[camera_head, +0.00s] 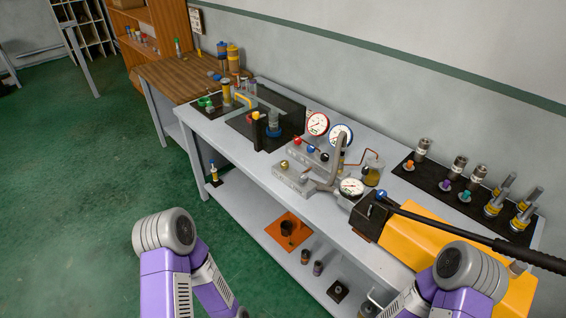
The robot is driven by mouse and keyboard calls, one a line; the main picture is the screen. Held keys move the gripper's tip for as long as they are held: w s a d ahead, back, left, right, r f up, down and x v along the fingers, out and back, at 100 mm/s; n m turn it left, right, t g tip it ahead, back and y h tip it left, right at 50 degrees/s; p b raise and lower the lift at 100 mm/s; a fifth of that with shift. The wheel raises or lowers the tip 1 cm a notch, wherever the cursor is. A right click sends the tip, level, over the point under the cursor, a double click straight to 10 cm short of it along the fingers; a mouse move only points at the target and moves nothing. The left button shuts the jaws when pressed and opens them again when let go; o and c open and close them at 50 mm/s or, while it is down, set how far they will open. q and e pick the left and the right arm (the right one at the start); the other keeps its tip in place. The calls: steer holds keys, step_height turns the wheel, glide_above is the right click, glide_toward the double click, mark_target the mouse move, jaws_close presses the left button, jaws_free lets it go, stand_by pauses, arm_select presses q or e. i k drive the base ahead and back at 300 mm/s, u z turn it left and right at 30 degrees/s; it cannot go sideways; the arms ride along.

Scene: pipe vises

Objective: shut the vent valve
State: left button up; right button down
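A grey metal valve block (290,180) sits on the middle of the white workbench, with a brass-coloured knob (284,163) on it. Of my arms, only purple links and grey joints show at the bottom left and bottom right, in front of the bench. Neither gripper is in view.
Two dial gauges (317,123) stand behind the manifold; a third gauge (351,187) is at its right. A yellow pump (425,240) with a long black handle (480,236) occupies the bench's right front. A black tray (440,188) holds fittings. Green floor is clear at left.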

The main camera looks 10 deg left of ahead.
mark_target(324, 157)
steer(key=u, duration=1.2)
steer(key=i, duration=1.65)
steer(key=z, duration=1.35)
